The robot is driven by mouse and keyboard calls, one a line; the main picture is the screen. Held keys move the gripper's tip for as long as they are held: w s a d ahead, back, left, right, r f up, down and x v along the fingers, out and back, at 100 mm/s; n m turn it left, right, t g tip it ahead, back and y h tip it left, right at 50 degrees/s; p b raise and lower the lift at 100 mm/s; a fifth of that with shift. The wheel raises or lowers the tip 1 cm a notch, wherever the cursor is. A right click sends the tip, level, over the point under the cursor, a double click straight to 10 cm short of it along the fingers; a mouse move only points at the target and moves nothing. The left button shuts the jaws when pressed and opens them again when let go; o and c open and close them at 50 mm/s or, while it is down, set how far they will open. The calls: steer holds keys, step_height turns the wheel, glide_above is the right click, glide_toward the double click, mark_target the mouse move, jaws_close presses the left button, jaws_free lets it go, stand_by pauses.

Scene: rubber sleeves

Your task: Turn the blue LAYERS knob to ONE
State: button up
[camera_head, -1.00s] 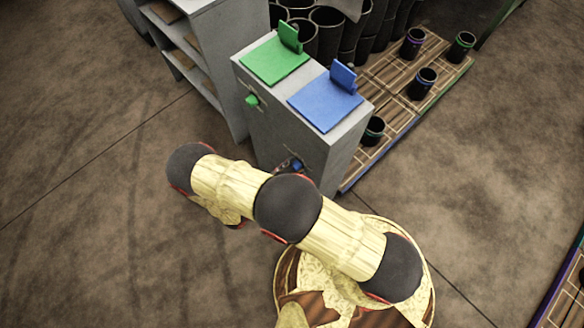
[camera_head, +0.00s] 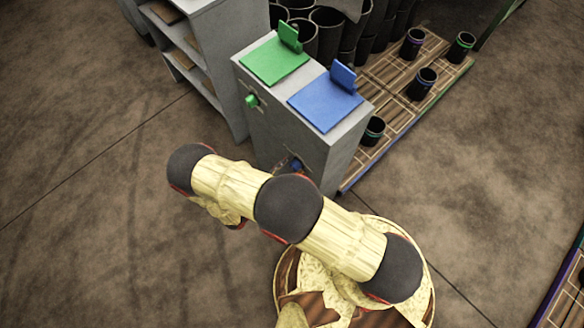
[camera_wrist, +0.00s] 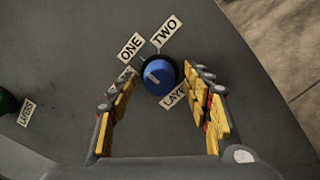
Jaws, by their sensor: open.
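The blue LAYERS knob (camera_wrist: 160,77) is on the grey panel in the wrist view, with a short pale pointer line slanting toward its upper left. The ONE label (camera_wrist: 131,46) is at its upper left and the TWO label (camera_wrist: 164,32) above it. The LAYERS label (camera_wrist: 173,98) is below, partly covered by a finger. Another label at the left is mostly hidden by the left finger. My gripper (camera_wrist: 164,80) is open, its yellow fingers on either side of the knob with gaps showing. In the head view my arm covers most of the gripper beside the grey cabinet (camera_head: 330,160).
A green knob (camera_wrist: 8,102) with its own LAYERS label sits at the wrist view's left edge; it also shows in the head view (camera_head: 252,100). Green (camera_head: 274,60) and blue (camera_head: 325,103) panels top the cabinet. A grey shelf (camera_head: 205,60) stands left. Floor at left is clear.

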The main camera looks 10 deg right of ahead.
steer(key=shift+a, duration=0.1)
steer(key=v, duration=1.2)
stand_by(0.4)
steer(key=s+d+n+g, duration=0.1)
steer(key=s+d+g, duration=0.4)
steer(key=s+g, duration=0.15)
steer(key=w+d+r+m+g+y, duration=0.15)
steer(key=r+m+y, duration=0.45)
steer(key=r, duration=1)
steer(key=d+r+m+g+y, duration=0.25)
steer(key=r+m+y, duration=0.4)
steer(key=r, duration=1.05)
steer(key=s+d+r+m+t+y, duration=0.1)
steer(key=d+r+m+t, duration=0.3)
steer(key=d+r, duration=0.9)
step_height(320, 180, up, 3)
steer(key=shift+f+t+y+p, duration=0.2)
steer(key=shift+t+y+p, duration=0.2)
steer(key=shift+t+y, duration=0.5)
